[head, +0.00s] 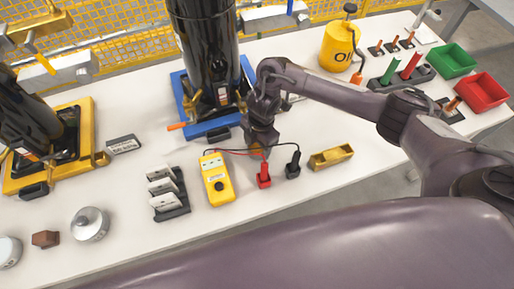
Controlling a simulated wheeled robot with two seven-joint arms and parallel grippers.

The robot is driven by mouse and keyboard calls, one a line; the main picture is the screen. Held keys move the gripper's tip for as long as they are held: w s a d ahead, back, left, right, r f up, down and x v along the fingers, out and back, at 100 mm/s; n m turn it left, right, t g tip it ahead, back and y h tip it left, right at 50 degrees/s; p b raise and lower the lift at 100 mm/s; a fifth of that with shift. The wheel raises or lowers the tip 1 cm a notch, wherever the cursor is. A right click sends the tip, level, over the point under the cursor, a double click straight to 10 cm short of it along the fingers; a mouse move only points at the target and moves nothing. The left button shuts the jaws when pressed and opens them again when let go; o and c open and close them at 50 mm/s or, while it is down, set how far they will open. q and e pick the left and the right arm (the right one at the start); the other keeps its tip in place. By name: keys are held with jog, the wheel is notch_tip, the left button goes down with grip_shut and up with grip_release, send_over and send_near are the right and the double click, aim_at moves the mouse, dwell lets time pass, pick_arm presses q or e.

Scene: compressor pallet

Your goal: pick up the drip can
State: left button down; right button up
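A yellow can marked "OIL" (338,46) stands upright at the back of the white table, right of centre. A small round silver can-like piece (90,223) sits at the front left; I cannot tell for sure which of these is the drip can. My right gripper (259,150) points down over the middle of the table, just behind the red probe plug, apart from both cans. An orange bit shows at its fingertips, and I cannot tell whether it is open or shut. My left gripper is not in view.
A yellow meter (217,181) with red (264,177) and black (293,168) plugs lies near my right gripper. A black cylinder (207,45) stands on a blue base. Green (450,60) and red (482,91) bins stand at right.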

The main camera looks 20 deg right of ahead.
jog(key=c, duration=0.7)
